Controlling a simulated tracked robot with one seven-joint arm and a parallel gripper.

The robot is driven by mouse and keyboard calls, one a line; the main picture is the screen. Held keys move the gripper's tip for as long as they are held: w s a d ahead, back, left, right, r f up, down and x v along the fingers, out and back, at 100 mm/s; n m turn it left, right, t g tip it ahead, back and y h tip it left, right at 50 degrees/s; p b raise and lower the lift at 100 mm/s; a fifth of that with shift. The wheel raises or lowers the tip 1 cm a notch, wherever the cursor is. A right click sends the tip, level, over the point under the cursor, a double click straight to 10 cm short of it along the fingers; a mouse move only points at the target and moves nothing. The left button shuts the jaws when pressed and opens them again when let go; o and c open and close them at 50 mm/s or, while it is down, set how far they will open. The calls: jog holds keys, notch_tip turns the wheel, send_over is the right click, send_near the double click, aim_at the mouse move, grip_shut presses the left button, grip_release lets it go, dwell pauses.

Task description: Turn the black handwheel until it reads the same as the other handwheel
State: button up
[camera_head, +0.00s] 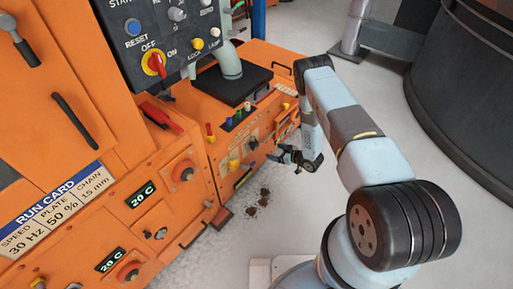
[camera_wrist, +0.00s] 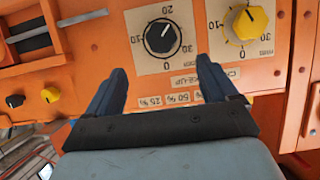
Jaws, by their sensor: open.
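The black handwheel (camera_wrist: 163,37) is a round knob on a pale square dial plate marked 0, 10, 20 and 30. Its white line points up, close to the 20. The other handwheel, yellow (camera_wrist: 249,22), sits on a similar plate marked mm to its right; its pointer is too small to read surely. In the head view my gripper (camera_head: 287,155) is low beside the orange machine's front. In the wrist view my gripper (camera_wrist: 164,68) is open, its two dark fingers apart and empty, with the black handwheel beyond the gap between their tips.
Labels reading 25 % and 50 % (camera_wrist: 179,99) lie below the dial, partly hidden by my gripper. Small black (camera_wrist: 15,101) and yellow (camera_wrist: 50,95) knobs are at left. A run card (camera_head: 52,212) reads 30 Hz, 50 %, 15 mm.

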aim_at(256, 146)
jog(key=x, duration=1.3)
jog(key=shift+w+a+f, duration=0.1)
jog(key=shift+w+a, duration=0.1)
jog(key=shift+a, duration=0.05)
jog(key=c, duration=1)
